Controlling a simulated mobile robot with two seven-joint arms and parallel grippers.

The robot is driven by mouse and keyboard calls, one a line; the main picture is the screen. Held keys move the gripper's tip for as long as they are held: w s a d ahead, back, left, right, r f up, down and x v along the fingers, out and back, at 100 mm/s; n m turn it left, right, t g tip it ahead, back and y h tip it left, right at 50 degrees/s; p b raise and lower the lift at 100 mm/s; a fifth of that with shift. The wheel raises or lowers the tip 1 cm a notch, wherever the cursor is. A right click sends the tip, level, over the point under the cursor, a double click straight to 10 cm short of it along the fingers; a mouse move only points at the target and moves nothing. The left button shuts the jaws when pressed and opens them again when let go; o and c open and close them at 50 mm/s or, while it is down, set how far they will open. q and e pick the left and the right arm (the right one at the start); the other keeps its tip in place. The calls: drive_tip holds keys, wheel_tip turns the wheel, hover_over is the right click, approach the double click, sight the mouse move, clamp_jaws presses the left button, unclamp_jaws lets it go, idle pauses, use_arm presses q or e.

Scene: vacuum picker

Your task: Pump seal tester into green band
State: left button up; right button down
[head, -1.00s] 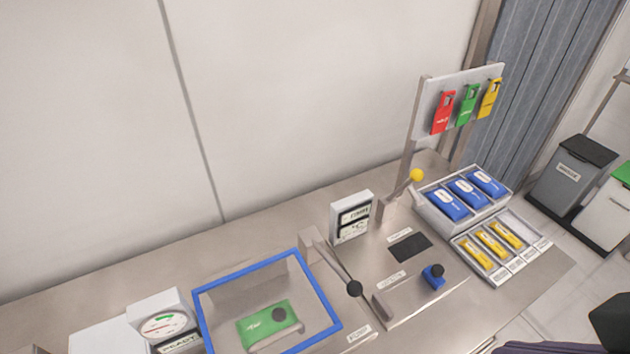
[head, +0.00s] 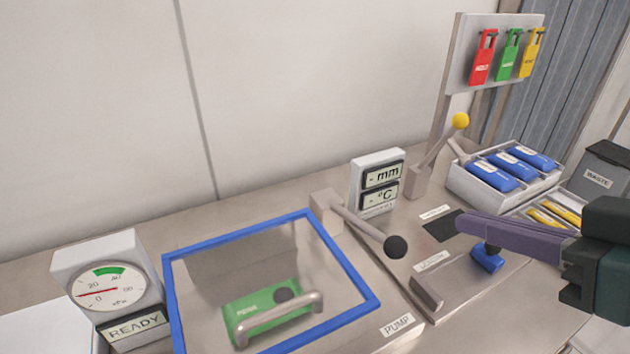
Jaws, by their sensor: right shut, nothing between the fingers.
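The seal tester has a clear lid with a blue frame (head: 272,226), which lies over a green pack (head: 250,315) with a dark round spot. Its gauge (head: 108,285) stands to the left; the red needle points left, near the low end, below the green band (head: 106,271). A display under it reads READY (head: 136,327). The pump lever (head: 360,225) slants down to the right and ends in a black ball (head: 397,247); a PUMP label (head: 397,325) lies in front. My right gripper (head: 472,225) is shut and empty, right of the ball and apart from it. My left gripper is out of view.
A mm/°C display (head: 378,184) stands behind the lever. A second lever with a yellow ball (head: 460,121), a tray of blue packs (head: 455,185) and red, green and yellow tags (head: 508,57) are at the right. A blue knob (head: 487,258) sits below my right gripper.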

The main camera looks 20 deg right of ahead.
idle(0.3)
hover_over(405, 250)
drive_tip(key=f, duration=0.4)
drive_tip(key=shift+w, duration=0.2)
drive_tip(key=f, duration=0.2)
drive_tip(key=shift+s+f, duration=0.2)
drive_tip(key=shift+f, duration=0.15)
drive_tip(key=shift+s+f, duration=0.15)
drive_tip(key=shift+f, duration=0.55)
drive_tip(key=shift+f, duration=0.1)
